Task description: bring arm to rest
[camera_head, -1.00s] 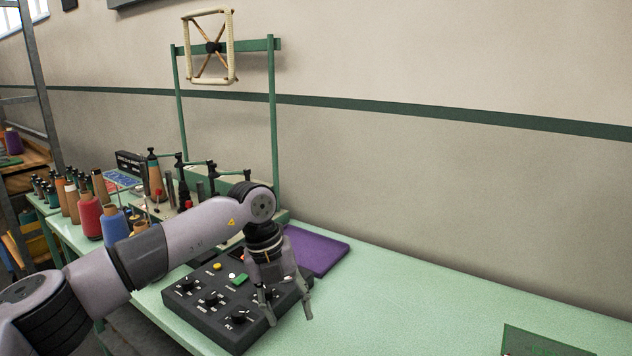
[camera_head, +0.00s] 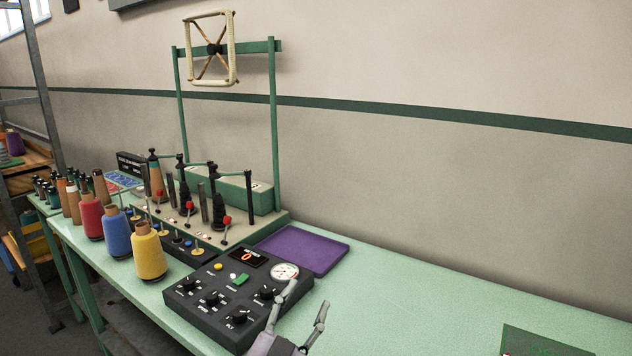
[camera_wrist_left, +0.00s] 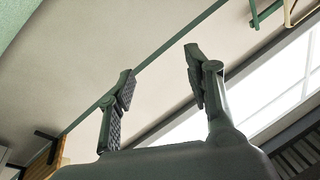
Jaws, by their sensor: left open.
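My left gripper (camera_head: 303,308) shows at the bottom of the head view, its fingers apart and empty, pointing up. One finger overlaps the near right part of the black control box (camera_head: 225,318) in the picture; I cannot tell whether it touches. In the left wrist view the two fingers (camera_wrist_left: 158,88) stand apart with nothing between them. Behind them are the wall and a bright window. The rest of my left arm is out of the head view. My right gripper is not in view.
A purple pad (camera_head: 302,251) lies behind the box. Yellow (camera_head: 149,254), blue (camera_head: 117,234) and red (camera_head: 91,218) yarn cones stand at left. A green frame (camera_head: 275,130) rises at the back.

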